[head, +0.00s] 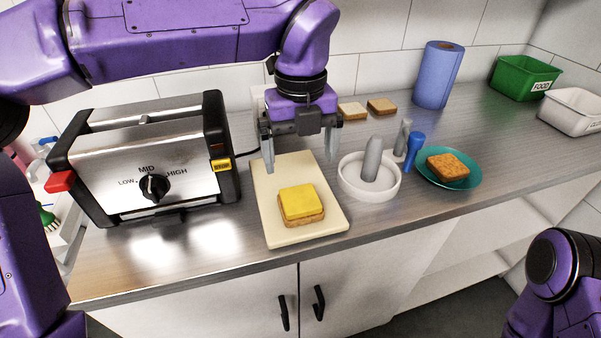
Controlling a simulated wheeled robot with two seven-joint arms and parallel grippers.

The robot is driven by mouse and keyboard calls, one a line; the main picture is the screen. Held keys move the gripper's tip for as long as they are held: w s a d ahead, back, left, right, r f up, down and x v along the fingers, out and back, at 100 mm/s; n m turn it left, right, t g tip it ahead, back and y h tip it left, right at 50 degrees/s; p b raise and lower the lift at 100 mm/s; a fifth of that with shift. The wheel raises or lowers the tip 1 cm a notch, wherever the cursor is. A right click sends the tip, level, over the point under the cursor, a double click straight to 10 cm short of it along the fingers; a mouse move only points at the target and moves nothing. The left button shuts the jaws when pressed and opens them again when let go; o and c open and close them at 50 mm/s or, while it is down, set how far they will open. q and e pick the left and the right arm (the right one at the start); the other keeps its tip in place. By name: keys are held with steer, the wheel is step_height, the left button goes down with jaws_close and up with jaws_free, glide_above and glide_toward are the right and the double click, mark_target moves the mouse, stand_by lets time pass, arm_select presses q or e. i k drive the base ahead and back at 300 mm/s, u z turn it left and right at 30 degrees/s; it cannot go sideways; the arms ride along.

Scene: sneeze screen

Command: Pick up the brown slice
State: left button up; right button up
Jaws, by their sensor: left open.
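A browned bread slice (447,166) lies on a teal plate (474,178) on the right part of the counter. Two paler slices lie at the back by the wall: a whitish one (352,111) and a slightly browner one (382,107). Another slice with yellow cheese on top (301,203) lies on the cream cutting board (283,236). My left gripper (301,157) is open and empty, pointing down above the far end of the board, left of the two back slices. My right gripper is out of view; only part of that arm shows at the lower right.
A large toaster (150,165) stands at the left. A white round dish (355,188) with a grey upright piece stands between board and plate, beside a blue-handled tool (413,150). A blue paper roll (438,75), green bin (524,78) and white bin (572,112) stand at the back right.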

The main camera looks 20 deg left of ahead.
mark_target(446, 167)
steer(key=k, duration=1)
